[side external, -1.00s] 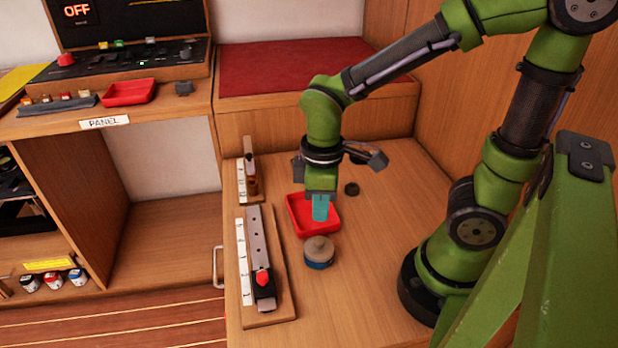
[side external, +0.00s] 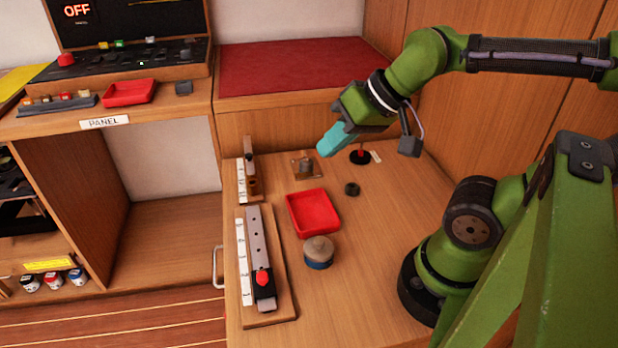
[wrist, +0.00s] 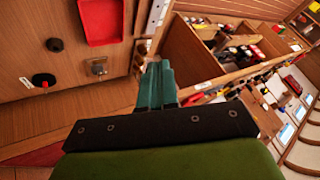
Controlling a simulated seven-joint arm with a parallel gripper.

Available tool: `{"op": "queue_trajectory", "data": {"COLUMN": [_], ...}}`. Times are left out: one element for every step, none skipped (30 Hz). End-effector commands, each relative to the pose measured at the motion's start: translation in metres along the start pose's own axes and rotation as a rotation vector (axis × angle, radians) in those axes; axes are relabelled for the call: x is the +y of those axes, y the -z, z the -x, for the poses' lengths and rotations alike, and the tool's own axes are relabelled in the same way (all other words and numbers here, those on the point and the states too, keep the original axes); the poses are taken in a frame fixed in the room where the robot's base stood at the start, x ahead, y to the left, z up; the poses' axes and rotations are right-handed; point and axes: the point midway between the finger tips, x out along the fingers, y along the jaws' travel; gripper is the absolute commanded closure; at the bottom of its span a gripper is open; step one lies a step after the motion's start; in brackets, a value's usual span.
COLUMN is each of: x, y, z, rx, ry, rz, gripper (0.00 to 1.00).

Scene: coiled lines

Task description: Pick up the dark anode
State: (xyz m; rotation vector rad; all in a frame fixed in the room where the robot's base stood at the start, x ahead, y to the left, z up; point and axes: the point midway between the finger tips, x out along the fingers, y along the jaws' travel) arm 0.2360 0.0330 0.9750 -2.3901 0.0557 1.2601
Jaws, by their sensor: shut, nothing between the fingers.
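A small dark round piece (side external: 352,189), which looks like the dark anode, lies on the wooden bench just right of the red tray (side external: 313,212). It also shows in the wrist view (wrist: 54,45), at the upper left. My gripper (side external: 324,149) is shut with nothing in its teal fingers. It is held tilted above the back of the bench, up and to the left of the dark piece and apart from it. In the wrist view the fingers (wrist: 158,68) are together and point away from the dark piece. The red tray looks empty.
A black disc with a red post (side external: 360,157) and a small block with a metal fitting (side external: 306,166) stand at the back. A round tin (side external: 319,252) stands in front of the tray. A slide rail on a board (side external: 265,265) lies at left.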

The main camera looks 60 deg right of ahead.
Motion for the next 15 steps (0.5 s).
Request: {"op": "queue_trajectory", "data": {"x": [-0.0001, -0.0002, -0.0002, -0.0002, -0.0002, -0.0002, -0.0002, -0.0002, -0.0002, -0.0002, -0.0002, -0.0002, -0.0002, -0.0002, -0.0002], "y": [0.0, 0.0, 0.0, 0.0, 0.0, 0.0, 0.0, 0.0, 0.0, 0.0, -0.0001, -0.0001, -0.0001, -0.0001, -0.0001], "z": [0.0, -0.0001, -0.0001, -0.0001, -0.0001, -0.0001, -0.0001, -0.0001, -0.0002, -0.0002, -0.0002, -0.0002, -0.0002, -0.0002, -0.0002], "rx": [0.0, -0.001, -0.001, -0.001, -0.001, -0.001, -0.001, -0.001, -0.001, -0.001, -0.001, -0.001, -0.001, -0.001, -0.001], "ry": [0.0, 0.0, 0.0, 0.0, 0.0, 0.0, 0.0, 0.0, 0.0, 0.0, 0.0, 0.0, 0.0, 0.0, 0.0], "rz": [0.001, 0.001, 0.001, 0.002, 0.002, 0.002, 0.002, 0.002, 0.002, 0.002, 0.002, 0.002, 0.002, 0.003, 0.003], "gripper": [1.0, 1.0, 1.0, 1.0, 0.95, 0.89, 0.85, 0.8, 0.74, 0.69, 0.65, 0.59, 0.54, 0.49, 0.43]}}
